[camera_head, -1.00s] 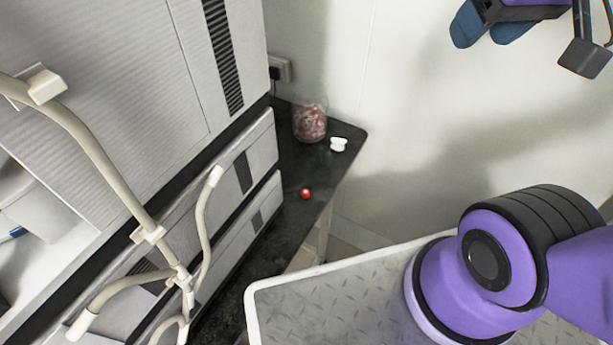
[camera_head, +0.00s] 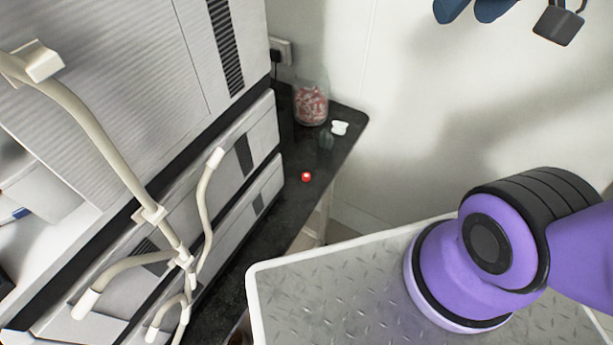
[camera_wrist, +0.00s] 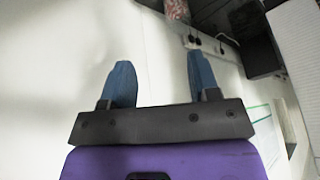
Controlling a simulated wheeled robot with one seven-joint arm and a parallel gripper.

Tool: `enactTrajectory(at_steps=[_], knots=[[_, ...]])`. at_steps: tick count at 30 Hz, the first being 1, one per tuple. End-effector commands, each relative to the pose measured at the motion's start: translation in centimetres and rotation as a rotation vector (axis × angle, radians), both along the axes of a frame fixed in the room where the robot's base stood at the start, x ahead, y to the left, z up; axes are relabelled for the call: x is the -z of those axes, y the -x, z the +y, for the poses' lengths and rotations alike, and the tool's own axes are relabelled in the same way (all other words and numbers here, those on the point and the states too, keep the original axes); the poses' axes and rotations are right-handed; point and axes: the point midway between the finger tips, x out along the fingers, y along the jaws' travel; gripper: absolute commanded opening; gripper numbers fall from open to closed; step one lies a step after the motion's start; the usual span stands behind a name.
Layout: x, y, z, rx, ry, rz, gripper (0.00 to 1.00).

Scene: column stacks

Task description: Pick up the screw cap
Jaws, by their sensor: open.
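A small red round thing (camera_head: 306,177), which looks like the screw cap, lies on the dark counter (camera_head: 290,207) in the head view. My gripper (camera_head: 471,12) is at the top edge of that view, well to the right of the red thing and apart from it, partly cut off. In the wrist view my gripper (camera_wrist: 160,68) shows two blue fingers spread wide with nothing between them. The red thing cannot be made out in the wrist view.
A clear jar with red and white contents (camera_head: 311,106) stands at the counter's back, beside a white piece (camera_head: 340,128) and a dark translucent thing (camera_head: 326,139). Grey drawer units (camera_head: 235,150) and beige tubing (camera_head: 95,150) border the left. A wall (camera_head: 420,130) is behind.

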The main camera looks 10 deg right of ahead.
Motion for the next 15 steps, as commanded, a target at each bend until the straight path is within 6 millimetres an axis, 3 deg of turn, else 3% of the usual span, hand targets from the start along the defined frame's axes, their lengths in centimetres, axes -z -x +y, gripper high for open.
enactTrajectory(at_steps=[15], knots=[[5.8,-8.7,4.8,0.038,-0.155,0.143,0.56]])
